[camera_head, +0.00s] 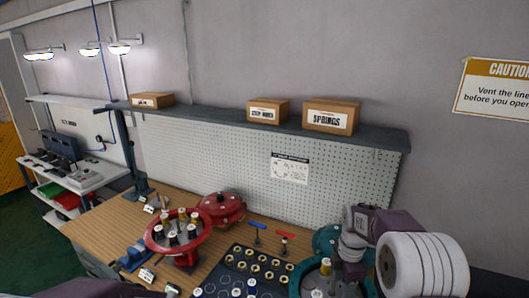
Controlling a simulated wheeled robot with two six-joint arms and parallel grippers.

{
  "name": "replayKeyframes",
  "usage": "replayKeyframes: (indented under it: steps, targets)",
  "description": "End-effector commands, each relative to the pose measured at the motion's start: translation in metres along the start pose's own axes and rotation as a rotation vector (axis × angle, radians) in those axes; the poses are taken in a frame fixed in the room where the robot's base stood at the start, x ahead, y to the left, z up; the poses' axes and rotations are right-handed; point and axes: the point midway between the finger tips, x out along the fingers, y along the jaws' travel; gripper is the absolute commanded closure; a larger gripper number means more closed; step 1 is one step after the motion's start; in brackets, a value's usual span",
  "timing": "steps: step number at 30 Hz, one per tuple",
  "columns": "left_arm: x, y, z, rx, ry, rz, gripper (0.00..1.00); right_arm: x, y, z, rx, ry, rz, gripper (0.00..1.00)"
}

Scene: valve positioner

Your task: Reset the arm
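My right arm comes in at the lower right, with a large white round link and dark purple and grey links. Its grey end, where my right gripper (347,272) seems to be, hangs over the teal round housing (300,283) at the bottom edge. The fingers are too small and dark to tell whether they are open or shut. A gold-topped part (326,266) stands beside it in the teal housing. Only a dark purple piece of my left arm shows at the bottom left edge. My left gripper is out of view.
A red housing (158,239) with several upright parts and a red cover (222,208) stand on the wooden bench (100,225). A dark tray (232,262) holds several brass rings. Pegboard (220,160) and a shelf (200,116) with boxes rise behind.

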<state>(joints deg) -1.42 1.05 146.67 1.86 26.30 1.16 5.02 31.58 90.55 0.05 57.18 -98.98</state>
Motion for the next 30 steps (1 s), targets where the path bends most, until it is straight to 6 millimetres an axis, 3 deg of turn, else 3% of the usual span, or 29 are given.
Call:
replayKeyframes:
  steps: [1, 8, 14, 20, 24, 26, 30]
  targets:
    - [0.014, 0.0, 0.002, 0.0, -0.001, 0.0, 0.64, 0.0, 0.004, -0.004, -0.011, -0.005, 0.034, 0.43]
    - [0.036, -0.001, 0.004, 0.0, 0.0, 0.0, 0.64, 0.005, -0.034, -0.024, -0.023, -0.001, 0.034, 0.43]
    - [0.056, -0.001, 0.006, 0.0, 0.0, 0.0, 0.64, 0.029, -0.082, -0.041, 0.195, 0.01, 0.039, 0.43]
    - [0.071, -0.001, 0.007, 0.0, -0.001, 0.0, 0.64, 0.066, -0.143, -0.055, 0.674, 0.028, 0.041, 0.43]
    - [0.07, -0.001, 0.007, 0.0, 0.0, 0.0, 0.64, 0.089, -0.184, -0.058, 1.156, 0.038, 0.032, 0.43]
    - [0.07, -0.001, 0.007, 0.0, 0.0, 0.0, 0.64, 0.096, -0.192, -0.058, 1.34, 0.043, 0.03, 0.43]
    - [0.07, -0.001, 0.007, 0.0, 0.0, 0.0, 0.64, 0.097, -0.182, -0.058, 1.6, 0.082, 0.063, 0.43]
